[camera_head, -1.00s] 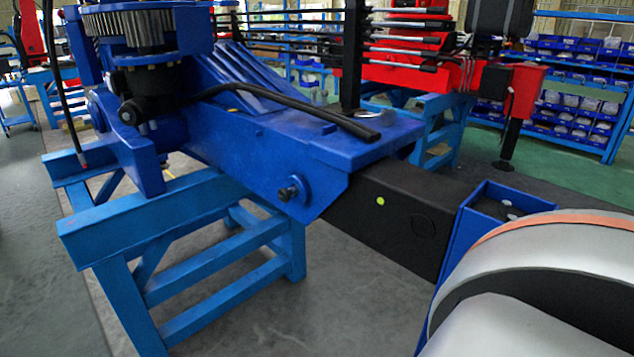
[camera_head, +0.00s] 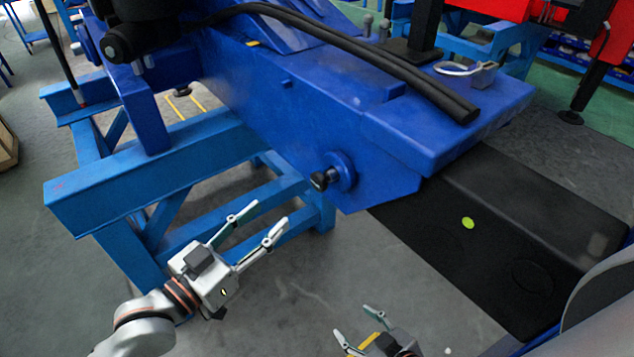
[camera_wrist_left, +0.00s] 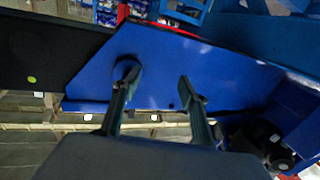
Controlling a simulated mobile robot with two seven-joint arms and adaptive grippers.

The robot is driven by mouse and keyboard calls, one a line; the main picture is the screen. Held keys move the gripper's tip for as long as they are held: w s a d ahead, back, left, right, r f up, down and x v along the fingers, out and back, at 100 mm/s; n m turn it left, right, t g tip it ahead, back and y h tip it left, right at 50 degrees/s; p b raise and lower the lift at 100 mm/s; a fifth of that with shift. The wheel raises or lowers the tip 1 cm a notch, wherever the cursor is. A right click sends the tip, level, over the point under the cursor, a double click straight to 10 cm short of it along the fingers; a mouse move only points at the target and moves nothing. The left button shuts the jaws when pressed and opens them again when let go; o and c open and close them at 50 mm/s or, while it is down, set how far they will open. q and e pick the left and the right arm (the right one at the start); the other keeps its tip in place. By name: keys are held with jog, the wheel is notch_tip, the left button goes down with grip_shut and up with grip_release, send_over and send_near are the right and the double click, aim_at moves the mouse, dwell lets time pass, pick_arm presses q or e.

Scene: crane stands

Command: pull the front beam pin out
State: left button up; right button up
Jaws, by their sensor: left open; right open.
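The front beam pin (camera_head: 322,180) has a black knob. It sticks out of a round blue collar (camera_head: 343,168) on the side of the blue crane beam housing (camera_head: 375,180). My left gripper (camera_head: 265,216) is open and empty, below and to the left of the pin, apart from it. In the left wrist view, the open fingers (camera_wrist_left: 158,80) point at the blue side plate; the collar (camera_wrist_left: 127,68) shows behind the left finger, which hides the pin's knob. My right gripper (camera_head: 357,322) is open and empty at the bottom of the head view.
A light blue steel stand (camera_head: 130,185) supports the crane at the left. A black beam (camera_head: 490,240) extends from the housing to the right. Black hoses (camera_head: 400,80) lie on top. Open floor (camera_head: 310,270) lies in front of the housing.

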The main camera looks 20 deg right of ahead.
aim_at(315, 182)
pick_arm(q)
jog(key=s+d+r+m+g+h, duration=0.2)
jog(key=d+r+m+g, duration=0.2)
jog(key=r, duration=0.3)
jog(key=shift+f+x, duration=0.1)
jog(key=shift+x, duration=1.9)
jog(key=shift+f+x, duration=0.15)
jog(key=shift+x, duration=1.85)
jog(key=shift+w, duration=0.1)
